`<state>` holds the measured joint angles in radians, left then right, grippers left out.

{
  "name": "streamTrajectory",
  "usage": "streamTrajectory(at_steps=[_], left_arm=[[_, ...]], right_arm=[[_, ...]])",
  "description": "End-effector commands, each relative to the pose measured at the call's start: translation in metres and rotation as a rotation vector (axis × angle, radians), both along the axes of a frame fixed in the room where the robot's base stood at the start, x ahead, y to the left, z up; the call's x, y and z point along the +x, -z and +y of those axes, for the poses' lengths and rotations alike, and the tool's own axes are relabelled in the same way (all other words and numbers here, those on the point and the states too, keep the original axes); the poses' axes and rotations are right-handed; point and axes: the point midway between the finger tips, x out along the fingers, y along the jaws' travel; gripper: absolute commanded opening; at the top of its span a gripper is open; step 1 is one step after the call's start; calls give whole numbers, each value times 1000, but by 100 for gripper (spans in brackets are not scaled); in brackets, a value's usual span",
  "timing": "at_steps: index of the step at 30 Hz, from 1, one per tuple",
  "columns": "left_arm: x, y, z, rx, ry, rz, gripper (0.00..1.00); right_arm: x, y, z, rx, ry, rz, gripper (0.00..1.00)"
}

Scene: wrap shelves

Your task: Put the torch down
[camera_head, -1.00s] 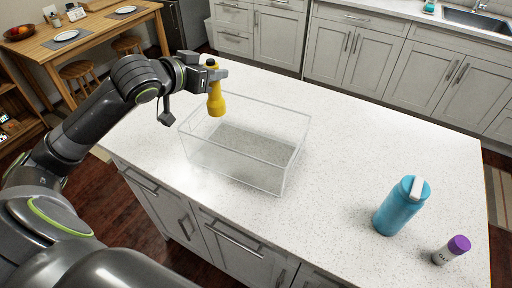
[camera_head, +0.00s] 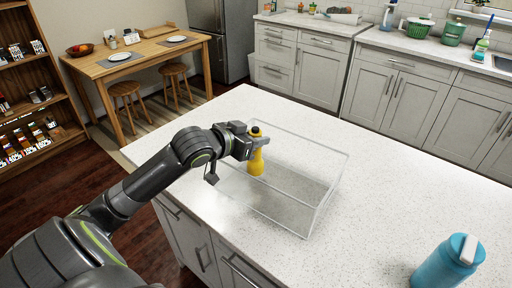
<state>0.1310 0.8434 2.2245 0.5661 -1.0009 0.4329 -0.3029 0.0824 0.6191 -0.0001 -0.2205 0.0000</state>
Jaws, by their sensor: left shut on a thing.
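The yellow torch (camera_head: 257,160) with a dark top is held upright in my left gripper (camera_head: 257,143). The gripper is shut around its upper part. The torch shows within the outline of the clear open box (camera_head: 318,207), near its left end. I cannot tell whether its lower end touches the box floor. The box stands on the white speckled island counter (camera_head: 390,200). My right gripper is not in view.
A blue bottle (camera_head: 449,264) stands on the counter at the lower right. The counter between box and bottle is clear. A wooden table (camera_head: 150,48) with stools and a shelf (camera_head: 35,85) stand at the back left.

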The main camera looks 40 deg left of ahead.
Motion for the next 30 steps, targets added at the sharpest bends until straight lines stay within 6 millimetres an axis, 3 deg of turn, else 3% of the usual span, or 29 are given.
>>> streamTrajectory(at_steps=[5,15,16,20,30], left_arm=[[0,26,0,-5,-1,2,0],[0,29,0,-2,0,0,0],[0,29,0,-2,-1,1,34],[0,29,0,-2,-1,1,51],[0,25,0,0,0,0,52]], right_arm=[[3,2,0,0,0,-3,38],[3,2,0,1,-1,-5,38],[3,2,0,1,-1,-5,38],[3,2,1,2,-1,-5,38],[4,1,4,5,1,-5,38]])
